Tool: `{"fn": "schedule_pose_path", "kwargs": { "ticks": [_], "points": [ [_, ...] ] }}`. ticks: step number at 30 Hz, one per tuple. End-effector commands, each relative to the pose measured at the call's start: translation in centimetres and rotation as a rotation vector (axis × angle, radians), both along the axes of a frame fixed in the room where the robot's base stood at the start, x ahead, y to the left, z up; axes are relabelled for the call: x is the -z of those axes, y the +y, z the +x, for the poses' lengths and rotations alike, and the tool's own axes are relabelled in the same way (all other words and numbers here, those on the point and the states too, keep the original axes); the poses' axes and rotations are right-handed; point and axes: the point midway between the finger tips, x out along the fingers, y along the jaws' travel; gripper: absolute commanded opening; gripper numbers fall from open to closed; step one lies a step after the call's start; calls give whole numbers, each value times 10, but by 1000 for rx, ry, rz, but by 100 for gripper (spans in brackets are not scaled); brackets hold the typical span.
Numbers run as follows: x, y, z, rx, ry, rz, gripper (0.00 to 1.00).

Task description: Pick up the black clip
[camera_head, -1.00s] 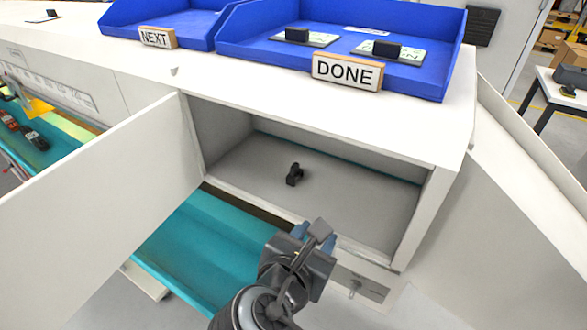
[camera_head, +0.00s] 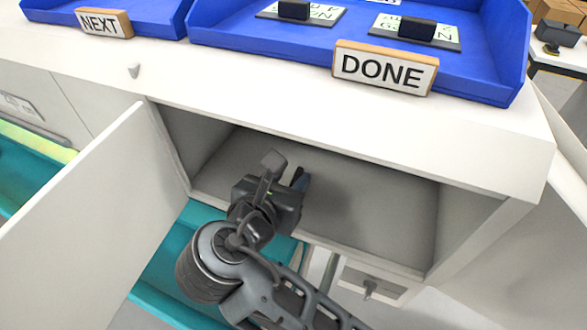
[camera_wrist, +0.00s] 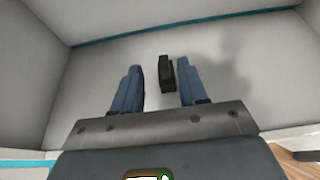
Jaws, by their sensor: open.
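The black clip (camera_wrist: 166,73) stands on the grey floor of the open cupboard, seen in the wrist view between and just beyond my two blue fingers. My gripper (camera_wrist: 161,80) is open, with one finger to each side of the clip and nothing held; I cannot tell whether the clip reaches between the tips.
The cupboard (camera_head: 365,195) has side walls and a low top, with its white door (camera_head: 95,215) swung open at left. A DONE sign (camera_head: 385,68) and blue trays (camera_head: 480,75) with black items stand on the worktop above. A drawer (camera_head: 370,280) is below.

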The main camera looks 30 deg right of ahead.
Motion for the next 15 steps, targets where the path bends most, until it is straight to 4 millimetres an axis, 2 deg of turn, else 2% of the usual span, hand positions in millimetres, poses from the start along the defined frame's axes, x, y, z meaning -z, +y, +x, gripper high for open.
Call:
{"fn": "schedule_pose_path", "kwargs": {
  "ticks": [15],
  "points": [
    [22,-48,28,0,0,1,43]
  ]
}}
